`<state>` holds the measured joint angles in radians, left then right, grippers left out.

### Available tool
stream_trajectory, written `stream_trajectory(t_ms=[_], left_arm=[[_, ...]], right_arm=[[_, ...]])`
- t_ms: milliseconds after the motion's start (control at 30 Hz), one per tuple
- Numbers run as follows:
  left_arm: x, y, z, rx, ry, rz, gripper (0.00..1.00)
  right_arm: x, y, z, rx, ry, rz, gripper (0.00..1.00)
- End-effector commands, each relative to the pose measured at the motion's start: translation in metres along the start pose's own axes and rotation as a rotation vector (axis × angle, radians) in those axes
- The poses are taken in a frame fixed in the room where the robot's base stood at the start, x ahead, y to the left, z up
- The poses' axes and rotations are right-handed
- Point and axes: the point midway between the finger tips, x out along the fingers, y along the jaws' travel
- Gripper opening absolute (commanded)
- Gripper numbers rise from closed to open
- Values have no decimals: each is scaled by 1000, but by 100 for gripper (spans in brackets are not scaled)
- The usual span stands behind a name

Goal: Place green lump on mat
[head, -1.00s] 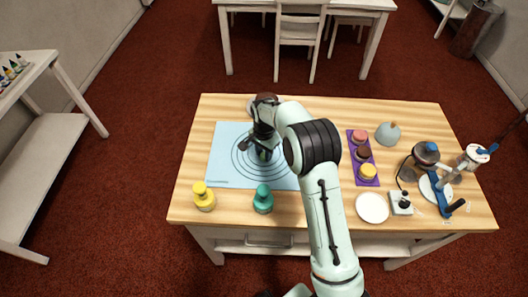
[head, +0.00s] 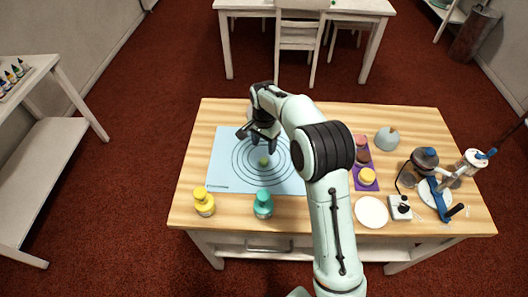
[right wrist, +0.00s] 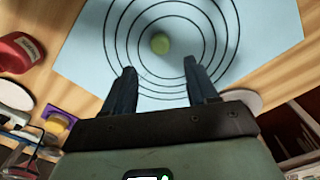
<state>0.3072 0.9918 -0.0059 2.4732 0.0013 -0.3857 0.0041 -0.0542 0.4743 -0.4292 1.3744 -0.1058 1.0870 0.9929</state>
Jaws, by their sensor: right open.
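The green lump (head: 264,161) rests on the light blue mat (head: 222,172), near the middle of its printed rings. In the right wrist view the green lump (right wrist: 160,43) lies inside the innermost ring of the mat (right wrist: 268,25), beyond the fingertips. My right gripper (head: 258,138) is above the mat, behind and a little left of the lump, apart from it. In the right wrist view its two fingers (right wrist: 160,82) are spread with nothing between them. My left gripper is not in view.
Yellow (head: 204,202) and teal (head: 263,204) bottles stand at the table's front edge. A purple tray (head: 366,186) with round cakes, a white plate (head: 371,211), a grey dome (head: 387,138) and a blue-handled device (head: 440,196) are to the right.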

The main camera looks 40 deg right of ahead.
Motion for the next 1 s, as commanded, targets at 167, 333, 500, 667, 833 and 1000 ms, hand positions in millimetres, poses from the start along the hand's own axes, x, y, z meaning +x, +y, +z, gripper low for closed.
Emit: stream_trajectory(t_ms=[167, 333, 500, 667, 833, 1000], left_arm=[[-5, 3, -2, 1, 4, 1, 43], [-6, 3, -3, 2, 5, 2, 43], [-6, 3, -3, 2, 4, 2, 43], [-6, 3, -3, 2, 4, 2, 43], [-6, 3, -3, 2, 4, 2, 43], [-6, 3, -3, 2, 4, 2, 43]], right_arm=[[-31, -1, 0, 0, 1, -2, 58], [-41, 0, 0, 0, 0, 1, 58], [-42, 0, 0, 1, 0, 1, 58], [-42, 0, 0, 1, 0, 1, 58], [-42, 0, 0, 0, 0, 1, 58], [-42, 0, 0, 0, 0, 1, 58]])
